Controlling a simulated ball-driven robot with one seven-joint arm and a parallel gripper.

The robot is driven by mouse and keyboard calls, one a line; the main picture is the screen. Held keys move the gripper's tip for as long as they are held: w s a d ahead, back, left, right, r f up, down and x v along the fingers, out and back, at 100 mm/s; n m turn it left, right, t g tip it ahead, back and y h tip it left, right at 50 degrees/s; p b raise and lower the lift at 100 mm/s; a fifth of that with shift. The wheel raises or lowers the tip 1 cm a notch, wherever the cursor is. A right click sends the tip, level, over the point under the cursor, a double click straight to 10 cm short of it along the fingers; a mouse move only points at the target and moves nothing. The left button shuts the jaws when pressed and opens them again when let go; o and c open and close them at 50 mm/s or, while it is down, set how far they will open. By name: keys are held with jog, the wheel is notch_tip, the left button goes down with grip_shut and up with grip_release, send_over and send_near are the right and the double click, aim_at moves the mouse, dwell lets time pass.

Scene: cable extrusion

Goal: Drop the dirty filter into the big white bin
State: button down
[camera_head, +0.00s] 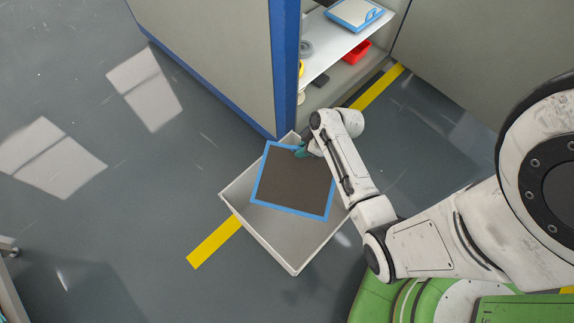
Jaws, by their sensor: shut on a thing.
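The dirty filter (292,183) is a square dark brown panel with a blue frame. My gripper (301,151) is shut on the filter's far edge, near its upper right corner. The big white bin (268,238) is an open box standing on the floor. The filter shows over the bin's opening, slightly tilted, and covers much of the inside. Whether it touches the bin's floor or walls I cannot tell. The fingertips are small here and partly hidden by the wrist.
A grey cabinet with blue edges (287,70) stands just behind the bin. Its shelf (335,38) holds a blue-framed white filter (355,13); a red tray (357,52) sits below. A yellow floor stripe (214,242) runs under the bin.

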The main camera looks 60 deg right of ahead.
jog(key=shift+f+b, duration=0.85)
jog(key=shift+f, duration=0.5)
jog(key=c, duration=1)
grip_release()
jog(key=p+v, duration=0.2)
jog(key=v, duration=0.9)
